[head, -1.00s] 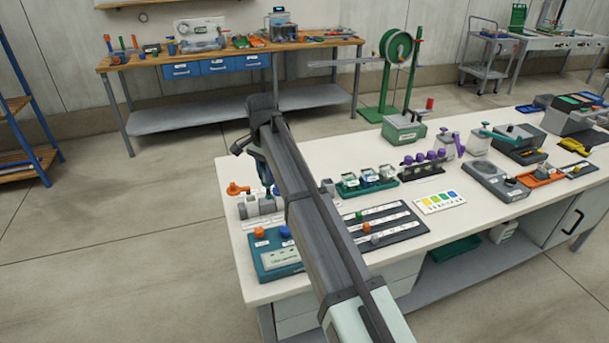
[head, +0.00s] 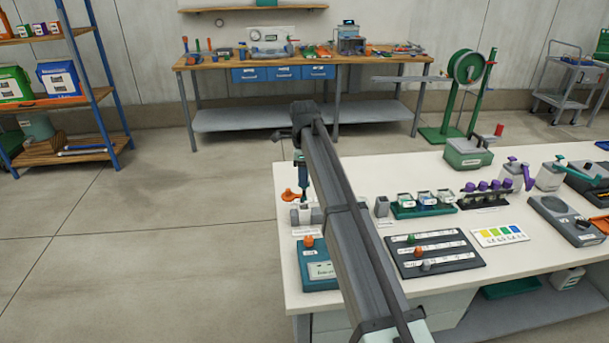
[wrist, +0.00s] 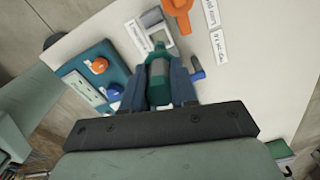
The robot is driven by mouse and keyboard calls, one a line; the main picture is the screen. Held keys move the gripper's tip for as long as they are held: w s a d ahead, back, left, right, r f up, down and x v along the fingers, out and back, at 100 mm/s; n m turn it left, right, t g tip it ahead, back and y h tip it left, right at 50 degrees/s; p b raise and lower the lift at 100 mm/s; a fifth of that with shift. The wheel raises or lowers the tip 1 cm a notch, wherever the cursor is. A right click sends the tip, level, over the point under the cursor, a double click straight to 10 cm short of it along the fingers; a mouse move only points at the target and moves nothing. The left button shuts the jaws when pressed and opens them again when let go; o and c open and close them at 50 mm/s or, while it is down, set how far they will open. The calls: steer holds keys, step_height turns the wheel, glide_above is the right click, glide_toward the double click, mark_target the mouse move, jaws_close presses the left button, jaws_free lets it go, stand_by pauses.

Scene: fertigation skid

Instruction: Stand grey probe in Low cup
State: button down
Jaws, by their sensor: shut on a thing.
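My gripper (wrist: 160,72) is shut on a slim piece with a grey-green body and a teal collar, which looks like the grey probe (wrist: 158,68). In the head view my gripper (head: 303,183) hangs over the left end of the white bench, partly behind my own arm. A green rack (head: 424,211) with several clear cups stands to its right; one is likely the Low cup, but the labels are too small to read. The cups (head: 425,198) are well apart from my gripper and out of the wrist view.
Below my gripper is a grey device with an orange handle (wrist: 178,6). Beside it is a teal box (wrist: 115,68) with orange and blue knobs. A small grey block (head: 381,206) stands left of the rack.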

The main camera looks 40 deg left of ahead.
mark_target(304, 196)
steer(key=shift+f, duration=4.2)
steer(key=c, duration=0.8)
jaws_free()
steer(key=shift+r, duration=0.1)
steer(key=shift+r, duration=3.45)
